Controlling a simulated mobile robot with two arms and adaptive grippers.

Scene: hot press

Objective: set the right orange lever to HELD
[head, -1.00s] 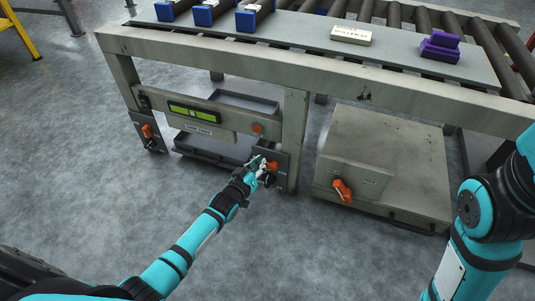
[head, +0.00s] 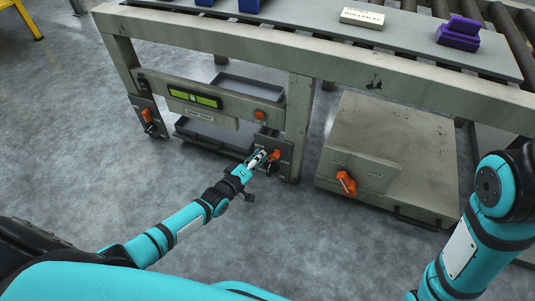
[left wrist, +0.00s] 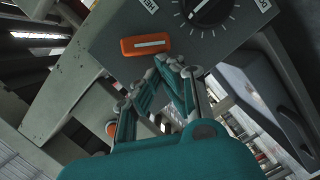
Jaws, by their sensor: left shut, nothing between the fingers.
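The right orange lever (head: 275,155) of the press sits on a small grey panel (head: 284,147) on the frame's right post. In the left wrist view this lever (left wrist: 146,46) lies crosswise in the picture, with a white line along it. Lettering that starts "HE" is partly visible beyond it; other lettering near the right corner is cut off. My left gripper (head: 259,158) is shut and empty just left of the lever. In the left wrist view its fingertips (left wrist: 172,66) are close to the lever's lower edge; I cannot tell whether they touch.
A black dial knob (left wrist: 208,8) is on the same panel. Another orange lever (head: 148,117) is on the left post, and one more (head: 346,183) on a separate grey box. A round orange button (head: 260,115) is on the crossbar. The table top (head: 300,33) overhangs the panels.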

